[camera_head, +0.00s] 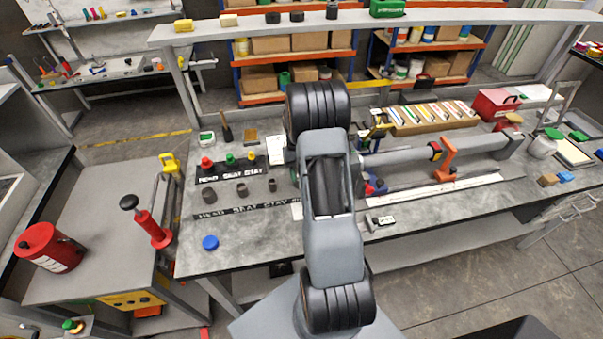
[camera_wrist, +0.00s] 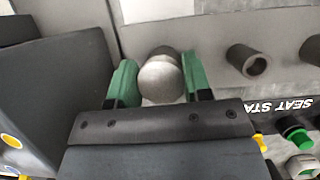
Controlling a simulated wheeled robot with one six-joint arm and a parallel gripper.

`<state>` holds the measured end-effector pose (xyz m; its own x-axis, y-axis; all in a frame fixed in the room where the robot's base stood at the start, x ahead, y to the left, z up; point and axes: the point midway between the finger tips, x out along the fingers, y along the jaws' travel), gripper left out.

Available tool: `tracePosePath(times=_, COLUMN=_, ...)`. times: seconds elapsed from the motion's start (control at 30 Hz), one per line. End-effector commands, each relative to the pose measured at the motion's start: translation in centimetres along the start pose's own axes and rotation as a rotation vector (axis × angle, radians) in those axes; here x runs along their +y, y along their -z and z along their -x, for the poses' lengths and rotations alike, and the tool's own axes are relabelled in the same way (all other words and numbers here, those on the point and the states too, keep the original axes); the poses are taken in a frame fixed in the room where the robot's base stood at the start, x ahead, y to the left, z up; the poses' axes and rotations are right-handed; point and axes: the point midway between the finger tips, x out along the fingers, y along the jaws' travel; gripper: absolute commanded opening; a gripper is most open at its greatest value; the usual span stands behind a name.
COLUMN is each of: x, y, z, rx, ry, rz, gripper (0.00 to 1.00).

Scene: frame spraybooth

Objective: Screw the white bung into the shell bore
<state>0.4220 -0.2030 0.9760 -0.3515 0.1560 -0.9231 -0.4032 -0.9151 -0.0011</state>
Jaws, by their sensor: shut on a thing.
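In the wrist view, my gripper (camera_wrist: 160,85) has green fingers closed on a pale grey-white, round-ended thing, which I take to be the white bung (camera_wrist: 161,82). A short dark cylinder (camera_wrist: 168,53) shows just behind it, roughly in line. I cannot tell whether the bung is in that cylinder's bore or only in front of it. A dark hollow shell (camera_wrist: 245,60) with an open bore stands apart to the right. In the head view, small dark shells (camera_head: 242,189) stand in a row on the bench; my arm hides my gripper and the bung.
Behind the shells, a labelled strip (camera_head: 230,172) carries red and green knobbed pieces. A blue cap (camera_head: 210,242) lies near the bench's front left. A long grey beam with an orange clamp (camera_head: 446,158) occupies the right. The bench's front left is mostly clear.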

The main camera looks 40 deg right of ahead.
Motion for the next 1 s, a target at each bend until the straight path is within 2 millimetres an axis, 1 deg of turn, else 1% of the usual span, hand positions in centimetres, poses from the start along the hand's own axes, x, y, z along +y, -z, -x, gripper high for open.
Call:
tracePosePath(times=0.27, x=-0.01, y=-0.05, z=-0.06, rx=-0.002, ry=0.006, rz=-0.013, gripper=0.19)
tracePosePath(times=0.33, x=0.01, y=-0.04, z=-0.08, rx=-0.002, ry=0.031, rz=-0.069, gripper=0.19)
tracePosePath(times=0.53, x=-0.11, y=-0.04, z=-0.07, rx=-0.003, ry=0.136, rz=-0.323, gripper=0.19)
tracePosePath(times=0.63, x=-0.2, y=-0.03, z=-0.06, rx=-0.003, ry=0.157, rz=-0.374, gripper=0.19)
tracePosePath(times=0.9, x=-0.2, y=-0.03, z=-0.07, rx=-0.003, ry=0.162, rz=-0.386, gripper=0.19)
tracePosePath(times=0.97, x=-0.17, y=-0.02, z=-0.08, rx=-0.002, ry=0.183, rz=-0.438, gripper=0.19)
tracePosePath(times=1.0, x=-0.16, y=-0.01, z=-0.08, rx=-0.002, ry=0.207, rz=-0.494, gripper=0.19)
